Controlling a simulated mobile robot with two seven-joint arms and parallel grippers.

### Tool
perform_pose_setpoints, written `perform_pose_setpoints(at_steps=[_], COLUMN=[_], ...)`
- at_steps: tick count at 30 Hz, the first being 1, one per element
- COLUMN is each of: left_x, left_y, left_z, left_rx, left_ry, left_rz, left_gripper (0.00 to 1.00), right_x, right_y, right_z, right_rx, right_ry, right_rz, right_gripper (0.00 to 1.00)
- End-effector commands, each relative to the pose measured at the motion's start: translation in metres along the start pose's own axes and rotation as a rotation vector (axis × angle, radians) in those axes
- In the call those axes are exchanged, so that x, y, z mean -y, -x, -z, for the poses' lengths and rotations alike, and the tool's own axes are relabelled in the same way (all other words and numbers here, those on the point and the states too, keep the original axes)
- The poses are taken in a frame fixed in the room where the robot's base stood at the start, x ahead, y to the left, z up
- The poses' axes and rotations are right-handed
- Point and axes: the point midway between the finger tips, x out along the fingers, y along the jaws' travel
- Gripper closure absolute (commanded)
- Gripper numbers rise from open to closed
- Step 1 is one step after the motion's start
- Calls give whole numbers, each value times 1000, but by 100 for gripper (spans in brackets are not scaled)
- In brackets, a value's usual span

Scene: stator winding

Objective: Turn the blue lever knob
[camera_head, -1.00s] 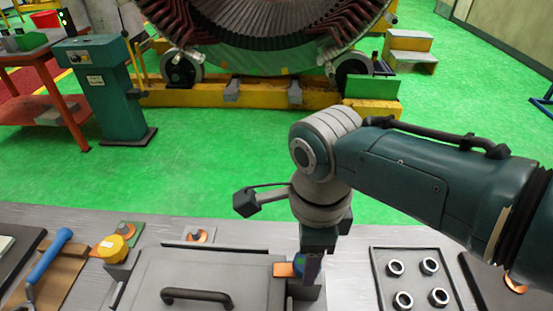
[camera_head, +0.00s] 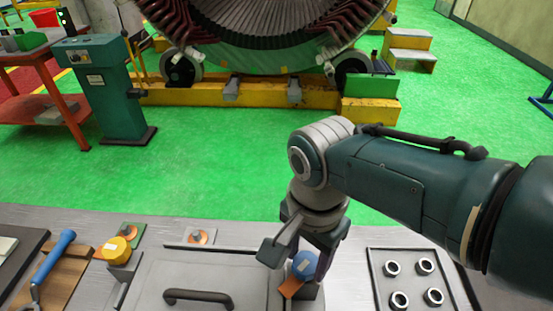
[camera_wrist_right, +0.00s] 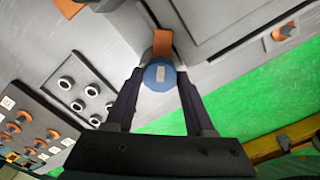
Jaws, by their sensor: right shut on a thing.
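The blue lever knob (camera_head: 305,262) stands at the right edge of the grey box (camera_head: 200,278) on the bench. Its orange lever (camera_head: 291,288) points down and left in the head view. My right gripper (camera_head: 307,270) reaches down over the knob and is shut on it. In the right wrist view the round blue knob (camera_wrist_right: 159,79), with a pale mark on its face, sits between the two dark fingers, and the orange lever (camera_wrist_right: 163,43) points up from it. My left gripper is not in view.
A yellow knob (camera_head: 113,248) stands left of the box. A blue-handled tool (camera_head: 52,258) lies farther left on a wooden board. A tray with several metal rings (camera_head: 425,265) is right of the knob. The box has a black handle (camera_head: 198,297).

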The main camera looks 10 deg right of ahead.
Motion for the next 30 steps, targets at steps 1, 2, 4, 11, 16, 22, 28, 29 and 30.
perform_pose_setpoints(at_steps=[1, 2, 4, 11, 16, 22, 28, 29, 30], left_x=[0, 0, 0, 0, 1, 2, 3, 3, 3], left_y=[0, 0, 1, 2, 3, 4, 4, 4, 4], left_z=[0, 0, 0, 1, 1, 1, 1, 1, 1], left_rx=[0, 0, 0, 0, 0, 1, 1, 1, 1], left_ry=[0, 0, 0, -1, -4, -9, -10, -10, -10], left_rz=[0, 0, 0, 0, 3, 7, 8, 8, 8], left_gripper=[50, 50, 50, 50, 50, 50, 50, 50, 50], right_x=[-1, -1, -1, -1, -1, -2, -2, -2, -1], right_y=[-2, -2, -2, -2, -2, -3, -3, -3, -3], right_z=[0, 0, 0, 0, 0, 1, 1, 1, 1], right_rx=[-1, -2, -2, -2, -2, -2, -3, -3, -3], right_ry=[44, 72, 139, 358, 519, 709, 899, 927, 965], right_rz=[-1, -1, -1, -1, -1, -2, -2, -2, -2], right_gripper=[100, 100, 100, 100, 100, 100, 100, 100, 100])
